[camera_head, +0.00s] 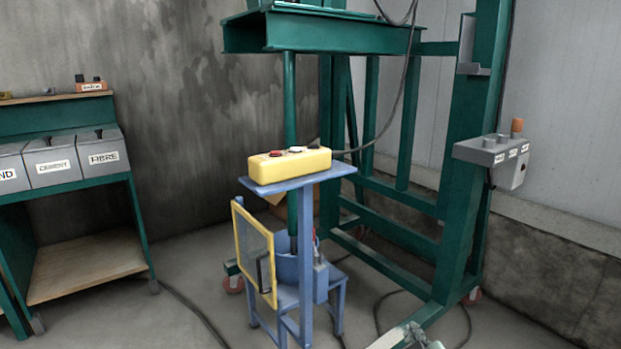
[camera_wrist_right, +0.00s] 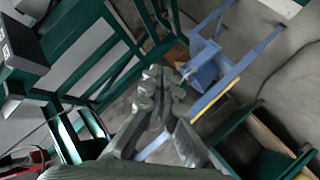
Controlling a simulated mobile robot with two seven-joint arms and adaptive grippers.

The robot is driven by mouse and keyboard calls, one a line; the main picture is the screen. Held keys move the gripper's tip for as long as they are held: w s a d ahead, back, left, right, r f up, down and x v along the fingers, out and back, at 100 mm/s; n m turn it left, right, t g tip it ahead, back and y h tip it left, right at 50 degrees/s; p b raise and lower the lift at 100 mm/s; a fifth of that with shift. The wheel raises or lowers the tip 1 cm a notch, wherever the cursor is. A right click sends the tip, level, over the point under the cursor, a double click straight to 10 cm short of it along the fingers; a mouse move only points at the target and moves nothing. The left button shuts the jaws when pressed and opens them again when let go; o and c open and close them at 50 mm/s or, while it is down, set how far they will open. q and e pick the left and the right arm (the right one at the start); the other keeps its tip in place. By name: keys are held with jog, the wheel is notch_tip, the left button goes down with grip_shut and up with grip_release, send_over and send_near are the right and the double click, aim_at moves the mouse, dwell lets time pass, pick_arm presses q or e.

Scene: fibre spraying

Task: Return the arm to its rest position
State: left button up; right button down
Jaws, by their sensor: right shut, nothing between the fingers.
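My right gripper (camera_head: 415,336) shows only in part at the bottom edge of the head view, right of the blue stand. In the right wrist view its dark fingers (camera_wrist_right: 160,82) come together, shut with nothing between them. It is apart from the stand and the green frame. Most of my right arm is out of the head view. My left gripper is in neither view.
A blue stand (camera_head: 308,188) carries a yellow button box (camera_head: 290,165) and a yellow-framed guard (camera_head: 254,252). A green press frame (camera_head: 470,150) with a grey control box (camera_head: 492,150) stands behind. Labelled bins (camera_head: 52,163) are at left. Cables cross the floor.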

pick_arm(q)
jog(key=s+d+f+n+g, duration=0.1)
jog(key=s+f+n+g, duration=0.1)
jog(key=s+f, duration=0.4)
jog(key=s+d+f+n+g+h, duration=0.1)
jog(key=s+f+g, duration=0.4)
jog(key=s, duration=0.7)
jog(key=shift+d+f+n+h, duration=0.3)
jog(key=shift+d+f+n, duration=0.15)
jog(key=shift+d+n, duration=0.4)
pick_arm(e)
jog(key=s+d+f+m+g, duration=0.2)
jog(key=s+f+g, duration=0.3)
jog(key=s+f, duration=0.5)
jog(key=s+d+f+m+g, duration=0.3)
jog(key=s+f, duration=0.7)
jog(key=s, duration=0.8)
jog(key=g, duration=0.2)
jog(key=shift+s+d+f+g, duration=0.25)
jog(key=shift+s+d+g, duration=0.05)
jog(key=shift+g, duration=0.1)
